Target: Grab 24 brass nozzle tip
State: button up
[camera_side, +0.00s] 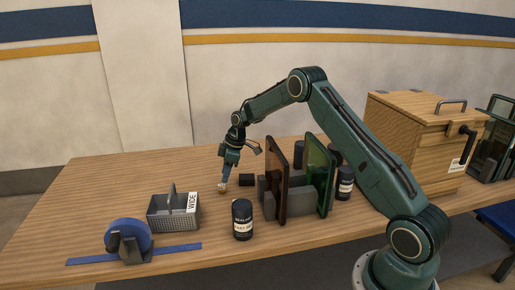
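A small brass-coloured piece (222,187), which looks like the nozzle tip, is on the wooden table in the middle left. My gripper (225,180) points down right at it, with its fingertips just above or touching it. The piece is tiny in this view, so I cannot tell whether the fingers are closed around it. I cannot read any number on it.
A grey mesh caddy (172,212) labelled WIDE stands left of my gripper. A dark jar (242,219) stands in front. Upright brown (277,180) and green (319,175) panels sit in a rack to the right. A blue tape dispenser (128,238) is front left. A wooden box (415,135) stands back right.

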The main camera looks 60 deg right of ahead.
aim_at(222, 185)
jog(key=shift+x, duration=2.45)
jog(key=shift+a, duration=0.1)
grip_shut()
